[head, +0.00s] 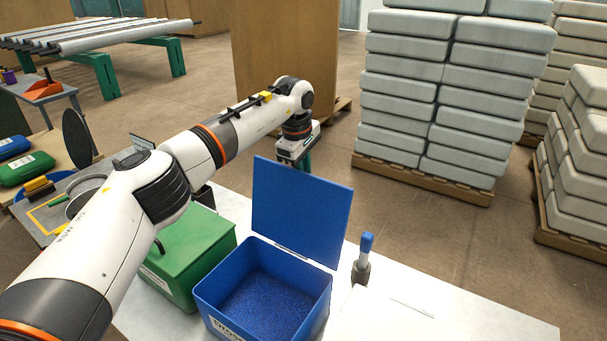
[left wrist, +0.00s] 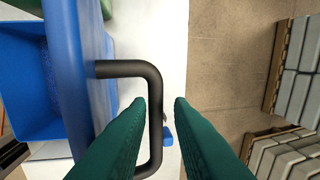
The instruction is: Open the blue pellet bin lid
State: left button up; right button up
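The blue pellet bin (head: 322,298) stands on the white table with blue pellets (head: 265,305) inside. Its lid (head: 300,212) stands up, open, along the bin's far edge. My left arm reaches over the green bin to behind the lid. My left gripper (head: 303,163) is there, its fingertips partly hidden by the lid. In the left wrist view the lid (left wrist: 72,60) shows nearly edge-on, with a black handle (left wrist: 155,125) on its outer face. The green fingers (left wrist: 161,102) are apart, with the handle's bar showing in the gap between them. My right gripper is not in view.
A closed green bin (head: 195,250) stands left of the blue bin. A blue-topped tool (head: 364,258) stands to its right on the white table (head: 450,318). Stacked pale bags (head: 440,90) on pallets stand behind. The table's right part is mostly clear.

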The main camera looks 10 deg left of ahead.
pick_arm(q)
notch_tip(320, 180, up, 10)
jog(key=s+b, duration=0.1)
jog(key=s, duration=0.1)
jog(key=shift+a+b, duration=0.3)
